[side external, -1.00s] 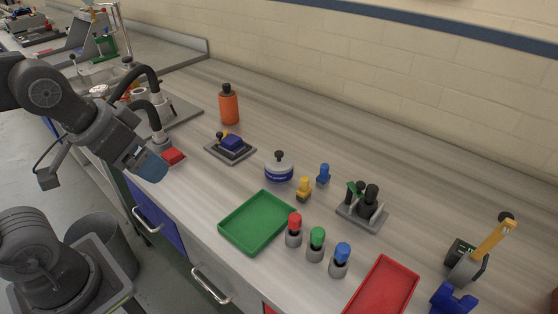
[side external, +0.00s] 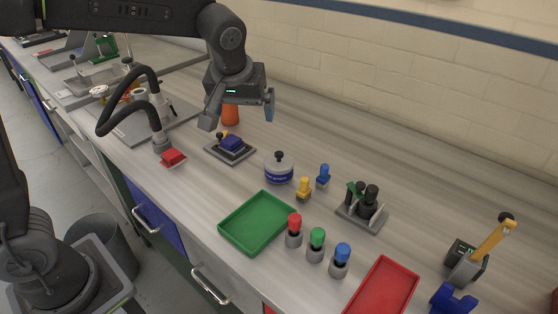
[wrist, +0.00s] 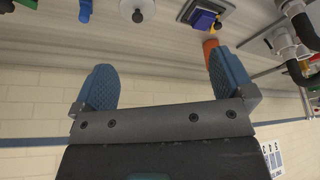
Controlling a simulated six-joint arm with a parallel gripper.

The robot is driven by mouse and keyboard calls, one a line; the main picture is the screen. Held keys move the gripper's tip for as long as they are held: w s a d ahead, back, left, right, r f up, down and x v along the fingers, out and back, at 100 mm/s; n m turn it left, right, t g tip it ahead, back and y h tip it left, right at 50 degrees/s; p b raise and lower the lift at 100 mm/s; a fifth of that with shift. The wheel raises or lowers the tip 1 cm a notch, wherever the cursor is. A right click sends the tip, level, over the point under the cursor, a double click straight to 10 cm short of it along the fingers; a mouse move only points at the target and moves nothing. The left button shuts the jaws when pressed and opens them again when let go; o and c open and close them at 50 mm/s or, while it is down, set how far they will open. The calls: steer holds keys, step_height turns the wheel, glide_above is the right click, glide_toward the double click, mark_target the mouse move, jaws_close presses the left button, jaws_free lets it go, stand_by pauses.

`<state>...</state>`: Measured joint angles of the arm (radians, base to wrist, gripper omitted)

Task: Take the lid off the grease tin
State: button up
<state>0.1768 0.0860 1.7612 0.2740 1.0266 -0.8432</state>
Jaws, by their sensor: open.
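The grease tin (side external: 279,175) is a round white tin with a blue label band, upright on the bench. Its lid (side external: 281,163) is seated on top and carries a dark knob; the lid also shows at the top edge of the wrist view (wrist: 131,8). My gripper (side external: 239,112) is open and empty, its blue-padded fingers spread wide. It hangs above the bench, up and left of the tin in the side view, apart from it.
An orange bottle (side external: 231,113) stands behind my gripper, partly hidden. A blue block on a grey plate (side external: 230,150) lies left of the tin. Yellow (side external: 304,188) and blue (side external: 323,174) pegs stand close right of it. A green tray (side external: 228,232) lies in front.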

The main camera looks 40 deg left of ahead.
mark_target(279, 153)
steer(key=w+d+f+n+y, duration=0.1)
steer(key=w+d+f+n, duration=0.2)
steer(key=w+f, duration=0.4)
steer(key=x, duration=1.2)
steer(key=shift+w+a, duration=0.2)
steer(key=shift+w, duration=0.1)
steer(key=shift+c, duration=0.5)
steer(key=c, duration=0.7)
steer(key=shift+r, duration=0.1)
